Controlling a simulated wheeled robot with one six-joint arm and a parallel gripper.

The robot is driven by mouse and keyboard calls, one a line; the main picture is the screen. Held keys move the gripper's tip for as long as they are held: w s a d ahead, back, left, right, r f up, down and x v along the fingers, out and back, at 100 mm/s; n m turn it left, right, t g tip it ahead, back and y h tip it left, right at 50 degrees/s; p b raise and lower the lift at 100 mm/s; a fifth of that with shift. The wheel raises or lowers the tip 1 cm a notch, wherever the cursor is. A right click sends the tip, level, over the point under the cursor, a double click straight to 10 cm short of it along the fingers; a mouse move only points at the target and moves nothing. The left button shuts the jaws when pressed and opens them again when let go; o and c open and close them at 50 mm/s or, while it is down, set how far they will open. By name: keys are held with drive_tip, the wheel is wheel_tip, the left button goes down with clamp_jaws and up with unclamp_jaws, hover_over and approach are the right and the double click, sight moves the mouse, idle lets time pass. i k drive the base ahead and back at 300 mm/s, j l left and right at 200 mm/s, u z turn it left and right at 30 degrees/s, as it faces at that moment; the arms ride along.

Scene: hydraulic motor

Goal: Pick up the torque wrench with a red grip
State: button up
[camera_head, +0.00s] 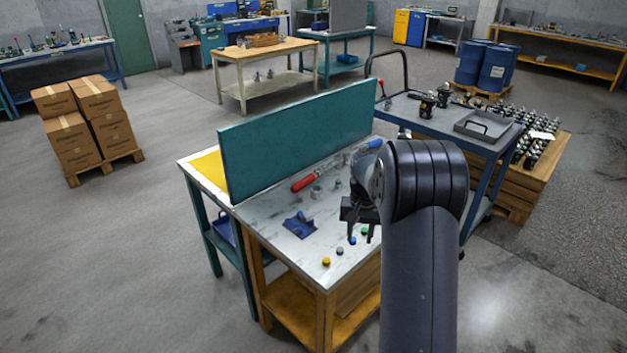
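The torque wrench with a red grip (304,183) lies on the white top of the workbench (270,217), close to the teal back panel. Its grip points to the lower left and its metal shaft runs to the upper right. My gripper (361,238) hangs over the right part of the bench, to the right of and nearer than the wrench. Its two dark fingers point down and look apart, with nothing seen between them. A blue-handled tool (373,144) lies farther right along the panel, partly hidden by my arm.
A teal panel (290,145) stands upright along the bench's back edge. A blue fixture (299,225), metal fittings (316,192) and small coloured caps (326,261) lie on the top. A blue cart (420,118) stands behind on the right.

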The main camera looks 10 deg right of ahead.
sight(337, 162)
drive_tip(key=i+j+z, duration=0.2)
drive_tip(key=j, duration=0.35)
drive_tip(key=i+j+z, duration=0.2)
drive_tip(key=j, duration=0.35)
drive_tip(key=j+z, duration=0.25)
drive_tip(key=j, duration=0.35)
drive_tip(key=j+z, duration=0.2)
drive_tip(key=j, duration=0.4)
drive_tip(key=i+j+z, duration=0.15)
drive_tip(key=i+j, duration=0.15)
drive_tip(key=i, duration=0.3)
drive_tip(key=i+j+z, duration=0.15)
drive_tip(key=i+j, duration=0.25)
drive_tip(key=i, duration=0.2)
